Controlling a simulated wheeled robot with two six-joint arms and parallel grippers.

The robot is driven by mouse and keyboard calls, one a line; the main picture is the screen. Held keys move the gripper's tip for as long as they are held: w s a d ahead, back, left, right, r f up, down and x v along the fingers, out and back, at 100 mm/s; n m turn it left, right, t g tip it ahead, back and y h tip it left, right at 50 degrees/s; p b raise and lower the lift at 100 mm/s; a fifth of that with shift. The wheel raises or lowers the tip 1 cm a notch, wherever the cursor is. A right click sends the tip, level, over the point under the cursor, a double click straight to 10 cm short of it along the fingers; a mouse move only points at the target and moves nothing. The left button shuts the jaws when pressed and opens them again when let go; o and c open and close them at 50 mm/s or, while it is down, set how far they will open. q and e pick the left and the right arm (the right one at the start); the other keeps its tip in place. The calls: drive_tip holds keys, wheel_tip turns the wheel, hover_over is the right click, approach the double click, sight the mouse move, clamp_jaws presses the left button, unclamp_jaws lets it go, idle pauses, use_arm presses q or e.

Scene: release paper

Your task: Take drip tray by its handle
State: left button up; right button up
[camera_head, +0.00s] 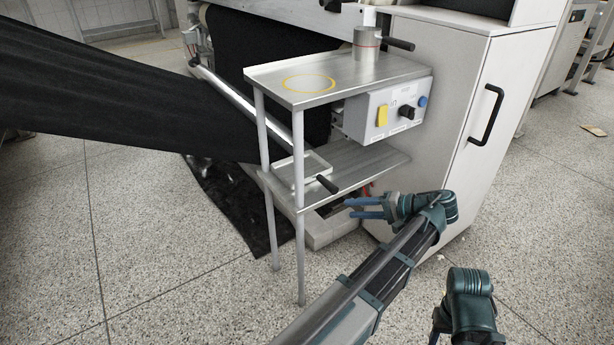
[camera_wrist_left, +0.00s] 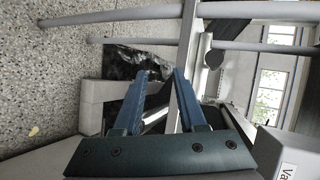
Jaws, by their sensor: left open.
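The drip tray (camera_head: 312,164) is a shallow light metal tray on the lower shelf of a metal stand. Its black handle (camera_head: 327,184) sticks out past the shelf's front edge. My left gripper (camera_head: 350,208) is open and empty, to the right of and a little below the handle in the head view, apart from it. In the left wrist view the two blue fingers (camera_wrist_left: 161,78) are spread. A dark rounded end beyond them, to the right, looks like the handle (camera_wrist_left: 213,58). My right arm's end (camera_head: 466,308) shows at the lower right; its fingers are not clear.
The stand's upper shelf (camera_head: 300,87) bears a yellow ring mark. A control box (camera_head: 385,110) hangs beneath it. The stand's front leg (camera_head: 299,250) is near the tray. A white cabinet (camera_head: 450,120) stands at right, behind my left gripper. Black fabric (camera_head: 110,95) spans the left.

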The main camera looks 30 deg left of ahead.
sight(322, 181)
use_arm(q)
wheel_tip(322, 181, up, 7)
drive_tip(key=w+d+n+y, duration=0.2)
drive_tip(key=w+d+y, duration=0.1)
drive_tip(key=shift+g, duration=0.4)
drive_tip(key=a, duration=0.3)
drive_tip(key=s+a+f, duration=0.1)
drive_tip(key=a, duration=0.2)
drive_tip(key=a+b, duration=0.1)
drive_tip(key=a, duration=0.2)
drive_tip(key=shift+s+f, duration=0.15)
drive_tip(key=shift+s, duration=0.1)
drive_tip(key=a, duration=0.1)
drive_tip(key=s+a, duration=0.1)
drive_tip(key=a, duration=0.3)
drive_tip(key=shift+s+f, duration=0.35)
drive_tip(key=shift+s, duration=0.05)
clamp_jaws()
